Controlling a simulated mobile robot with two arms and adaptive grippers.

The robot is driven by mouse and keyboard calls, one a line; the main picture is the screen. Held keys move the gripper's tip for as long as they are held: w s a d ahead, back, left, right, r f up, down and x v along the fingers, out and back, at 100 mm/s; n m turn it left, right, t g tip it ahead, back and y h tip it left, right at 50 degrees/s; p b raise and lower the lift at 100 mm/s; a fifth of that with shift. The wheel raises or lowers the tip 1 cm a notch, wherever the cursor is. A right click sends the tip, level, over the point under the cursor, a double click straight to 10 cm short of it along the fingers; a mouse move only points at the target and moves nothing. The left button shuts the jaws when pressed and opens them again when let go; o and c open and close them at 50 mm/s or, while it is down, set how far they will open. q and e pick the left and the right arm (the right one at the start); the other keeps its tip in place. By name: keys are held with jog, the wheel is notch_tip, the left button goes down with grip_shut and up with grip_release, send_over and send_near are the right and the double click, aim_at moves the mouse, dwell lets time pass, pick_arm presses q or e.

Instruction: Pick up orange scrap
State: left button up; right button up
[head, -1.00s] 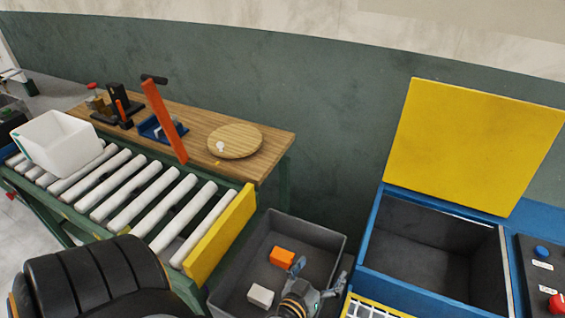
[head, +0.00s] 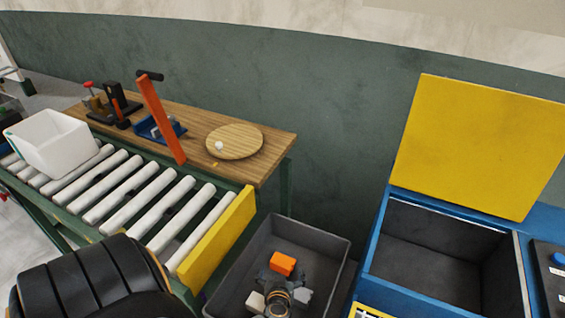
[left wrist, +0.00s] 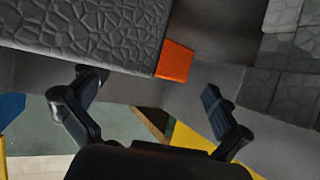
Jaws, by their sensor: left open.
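The orange scrap (head: 283,263) is a small block inside the dark grey bin (head: 338,262). My left gripper (head: 278,284) is over the bin, just on the near side of the scrap. In the left wrist view, the orange scrap (left wrist: 175,62) shows beyond the fingertips, between the two spread fingers of the left gripper (left wrist: 153,86). The gripper is open and empty, and I see no contact with the scrap. A whitish block (head: 251,302) lies left of the gripper, partly hidden. My right gripper is not in view.
In the left wrist view, a large grey textured surface (left wrist: 90,30) borders the scrap on the left, and grey blocks (left wrist: 290,70) show at right. A yellow-ended roller conveyor (head: 215,240) stands left of the bin.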

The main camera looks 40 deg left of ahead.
aim_at(282, 267)
pick_arm(q)
jog(key=x, duration=0.4)
jog(key=shift+w+a+b, duration=0.15)
jog(key=shift+w+b, duration=0.2)
jog(key=shift+b, duration=0.05)
jog(key=shift+c, duration=0.2)
jog(key=c, duration=0.9)
